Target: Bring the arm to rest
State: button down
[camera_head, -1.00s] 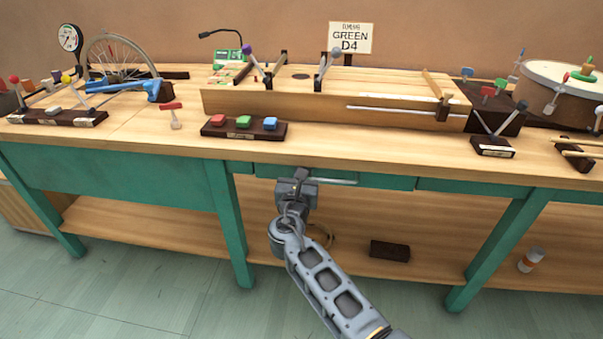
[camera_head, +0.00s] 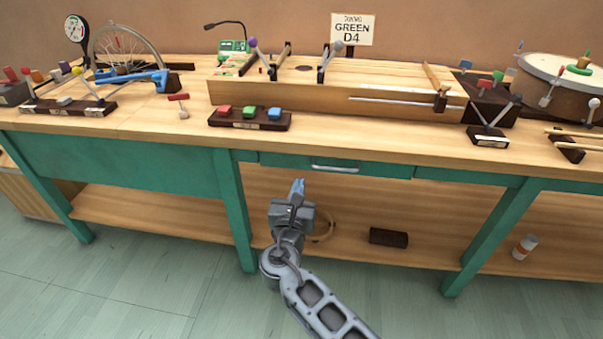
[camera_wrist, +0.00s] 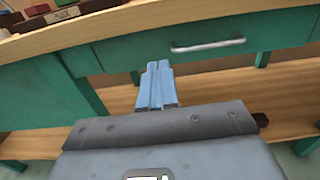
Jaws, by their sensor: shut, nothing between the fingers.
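My gripper (camera_head: 298,187) is in front of the green workbench, below the tabletop edge and to the left of the drawer handle (camera_head: 335,169). Its fingers are together with nothing between them. In the wrist view the closed blue fingers (camera_wrist: 157,85) point toward the drawer front (camera_wrist: 250,40), with the handle to their right and apart from them. My arm reaches up from the bottom of the head view, and nothing touches it in view.
The wooden tabletop (camera_head: 150,133) holds a box with rods, a rack of coloured blocks (camera_head: 249,118), a bicycle wheel (camera_head: 125,50) and a drum (camera_head: 540,75). A dark block (camera_head: 388,237) lies on the lower shelf (camera_head: 350,255). The floor (camera_head: 150,285) in front is clear.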

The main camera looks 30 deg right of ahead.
jog(key=shift+v, duration=1.55)
jog(key=s+f+m+g+y+p, duration=0.1)
jog(key=s+f+m+y, duration=0.15)
jog(key=s, duration=0.35)
jog(key=s+f+m+y+p, duration=0.2)
jog(key=s+f, duration=0.2)
jog(key=s, duration=0.2)
jog(key=s+a+m+g+y+p, duration=0.15)
jog(key=s+m+y, duration=0.35)
jog(key=s, duration=0.9)
jog(key=s+r+m+t+p, duration=0.1)
jog(key=s+r+m+p, duration=0.1)
jog(key=s+r+m, duration=0.7)
jog(key=s+r+m+t+y+p, duration=0.1)
jog(key=s+r+m+p, duration=0.2)
jog(key=s+r+m, duration=0.7)
notch_tip(320, 180, up, 8)
jog(key=shift+s+f+t+p, duration=0.25)
jog(key=shift+s+t+p, duration=0.1)
jog(key=shift+s, duration=0.3)
